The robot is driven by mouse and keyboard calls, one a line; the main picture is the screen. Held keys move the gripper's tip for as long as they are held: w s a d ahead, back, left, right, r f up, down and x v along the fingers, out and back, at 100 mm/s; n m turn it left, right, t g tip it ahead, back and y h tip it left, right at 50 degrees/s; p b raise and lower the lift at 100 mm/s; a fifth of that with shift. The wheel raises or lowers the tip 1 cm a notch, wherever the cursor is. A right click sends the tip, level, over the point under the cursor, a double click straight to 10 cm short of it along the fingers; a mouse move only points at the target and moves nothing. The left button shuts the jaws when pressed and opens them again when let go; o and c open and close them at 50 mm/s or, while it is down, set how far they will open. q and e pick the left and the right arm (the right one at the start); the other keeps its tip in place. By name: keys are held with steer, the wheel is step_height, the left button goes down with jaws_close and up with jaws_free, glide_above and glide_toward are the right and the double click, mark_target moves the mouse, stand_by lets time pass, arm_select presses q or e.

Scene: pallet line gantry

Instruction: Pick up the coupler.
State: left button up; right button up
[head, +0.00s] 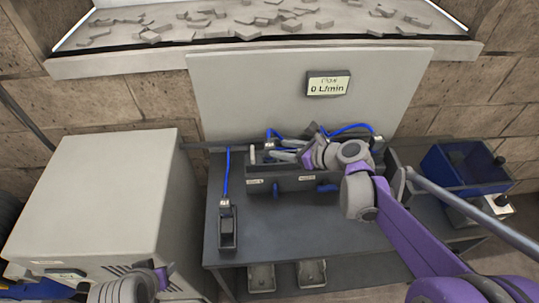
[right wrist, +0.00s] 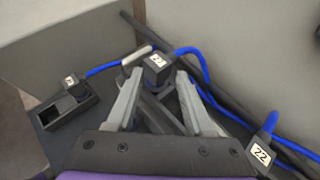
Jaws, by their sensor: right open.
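A dark coupler (right wrist: 157,66) with a white label reading 22 and a blue hose stands just past the fingertips of my right gripper (right wrist: 159,78), between them in the picture. The fingers are apart and empty; I cannot tell how deep the coupler sits between them. In the head view my right gripper (head: 283,149) reaches over the dark rack (head: 290,184), close to this coupler (head: 271,143). A second labelled coupler (right wrist: 262,152) is at lower right in the wrist view. A third (right wrist: 72,86) sits at a black holder (right wrist: 62,117) on the left.
The rack stands on a grey bench (head: 262,235) before an upright panel with a display (head: 328,84) reading 0 L/min. A pale cabinet (head: 90,190) is at left, a blue bin (head: 465,180) at right. Blue hoses loop around the couplers.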

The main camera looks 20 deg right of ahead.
mark_target(273, 148)
steer(key=x, duration=0.5)
steer(key=shift+w+a+f, duration=0.15)
steer(key=shift+w+a, duration=0.05)
steer(key=shift+a, duration=0.1)
steer(key=shift+s, duration=0.15)
steer(key=shift+c, duration=0.4)
jaws_close()
